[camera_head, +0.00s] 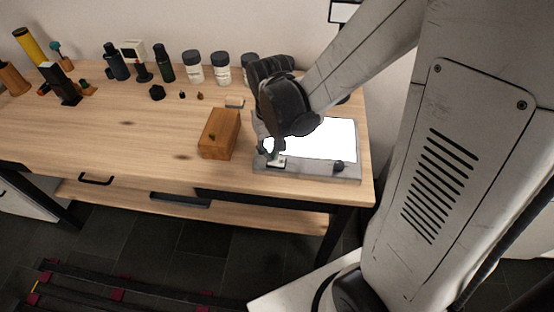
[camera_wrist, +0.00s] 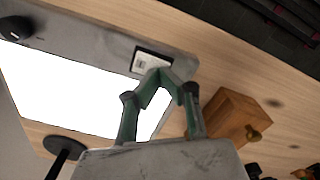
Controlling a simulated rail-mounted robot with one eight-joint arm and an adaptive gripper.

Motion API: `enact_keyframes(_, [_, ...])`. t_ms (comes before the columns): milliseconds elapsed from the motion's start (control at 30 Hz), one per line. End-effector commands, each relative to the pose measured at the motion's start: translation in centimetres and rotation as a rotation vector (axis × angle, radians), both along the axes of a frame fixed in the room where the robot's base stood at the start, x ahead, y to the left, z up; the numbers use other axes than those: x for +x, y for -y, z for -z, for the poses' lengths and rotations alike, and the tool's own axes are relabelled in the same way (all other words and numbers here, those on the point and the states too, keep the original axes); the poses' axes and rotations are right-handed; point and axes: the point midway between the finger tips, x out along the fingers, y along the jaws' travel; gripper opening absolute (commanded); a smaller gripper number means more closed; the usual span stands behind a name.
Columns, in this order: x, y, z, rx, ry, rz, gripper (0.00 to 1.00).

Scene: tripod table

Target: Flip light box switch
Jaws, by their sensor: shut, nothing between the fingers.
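The light box (camera_head: 345,176) is a grey slab with a bright white panel, lying at the right end of the table. It also shows in the wrist view (camera_wrist: 85,30). Its switch (camera_head: 277,162) is a small pale rocker in a dark frame at the near left corner. The switch shows in the wrist view (camera_wrist: 144,63), partly covered by the fingertips. My gripper (camera_head: 268,149) is over that corner, fingers pointing down. In the wrist view my gripper (camera_wrist: 160,74) has its green-grey fingers shut together, tips at the switch's edge. Whether they touch it I cannot tell.
A wooden box with a small knob (camera_head: 220,135) stands just left of the light box. A black dial (camera_head: 338,167) sits on the light box's near right corner. Several jars (camera_head: 193,68) and bottles line the table's back. The table's front middle (camera_head: 120,150) is clear.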

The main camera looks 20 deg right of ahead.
Motion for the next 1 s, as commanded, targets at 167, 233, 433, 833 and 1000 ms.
enact_keyframes(167, [0.00, 0.00, 0.29, 0.000, 0.000, 0.000, 0.00])
enact_keyframes(233, [0.00, 0.00, 0.38, 0.000, 0.000, 0.000, 0.00])
enact_keyframes(433, [0.00, 0.00, 0.63, 0.000, 0.000, 0.000, 0.00])
enact_keyframes(833, [-0.01, 0.00, 0.87, 0.000, 0.000, 0.000, 0.00])
enact_keyframes(1000, [-0.01, 0.00, 0.07, 0.000, 0.000, 0.000, 0.00])
